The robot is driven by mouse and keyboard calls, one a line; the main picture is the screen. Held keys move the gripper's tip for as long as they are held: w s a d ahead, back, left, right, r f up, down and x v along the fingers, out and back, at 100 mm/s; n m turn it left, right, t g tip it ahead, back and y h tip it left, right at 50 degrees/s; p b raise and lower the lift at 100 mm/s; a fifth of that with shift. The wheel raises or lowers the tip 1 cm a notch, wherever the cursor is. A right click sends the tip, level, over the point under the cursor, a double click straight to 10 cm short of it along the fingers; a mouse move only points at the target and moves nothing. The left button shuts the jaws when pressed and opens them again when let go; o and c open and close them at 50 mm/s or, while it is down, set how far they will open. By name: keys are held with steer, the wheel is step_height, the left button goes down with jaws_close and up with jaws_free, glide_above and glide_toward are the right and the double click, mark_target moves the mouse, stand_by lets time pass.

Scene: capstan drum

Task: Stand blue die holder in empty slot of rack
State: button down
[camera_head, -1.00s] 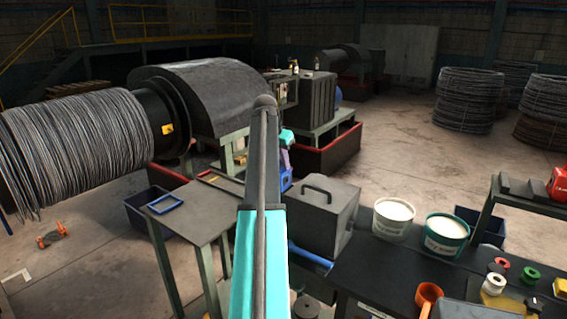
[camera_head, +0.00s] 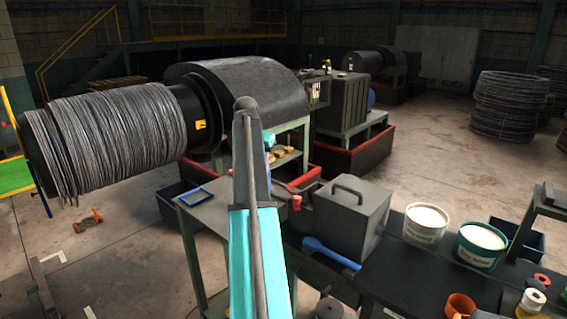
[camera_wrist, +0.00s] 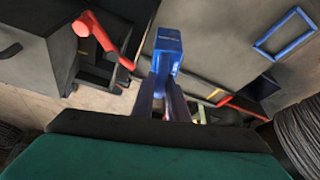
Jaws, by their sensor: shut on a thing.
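The blue die holder (camera_wrist: 168,42) is a small upright-looking blue block with pale marking, seen in the wrist view at the tips of my gripper (camera_wrist: 164,78). The two dark fingers are shut on it. Grey table surface shows behind it; whether it touches anything below cannot be told. In the head view my own arm hides the gripper fingers and the holder. I cannot make out the rack or its empty slot for sure. A dark blocky structure (camera_wrist: 97,70) beside the grey box in the wrist view is only partly visible.
A grey box with a handle (camera_head: 347,218) stands right of my arm, with a blue-handled tool (camera_head: 330,252) before it. A blue square frame (camera_head: 194,197) lies on the grey side table (camera_head: 205,217). A red-ended item (camera_head: 297,202) stands near the box. Two tubs (camera_head: 426,222) are farther right.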

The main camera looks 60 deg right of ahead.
steer(key=w+a+f+n+t+b, duration=0.1)
steer(key=w+a+f+n, duration=0.15)
steer(key=w+a, duration=0.65)
steer(key=w+a+f+n+t+y+b, duration=0.1)
steer(key=w+a+f+n, duration=0.2)
steer(key=a, duration=1)
steer(key=w+a+f+n+t, duration=0.1)
steer(key=w+a+n, duration=0.2)
steer(key=w+a, duration=0.65)
steer(key=a+f+n+y+b, duration=0.1)
steer(key=a+f+n, duration=0.2)
steer(key=a, duration=1.5)
steer(key=s+a+f+n+t+y+b, duration=0.1)
steer(key=a+n, duration=0.5)
steer(key=a, duration=1.3)
steer(key=shift+a+f+y+b, duration=0.3)
steer(key=shift+f+y, duration=0.4)
steer(key=shift+f, duration=0.6)
steer(key=shift+s+d, duration=0.1)
steer(key=shift+s, duration=0.1)
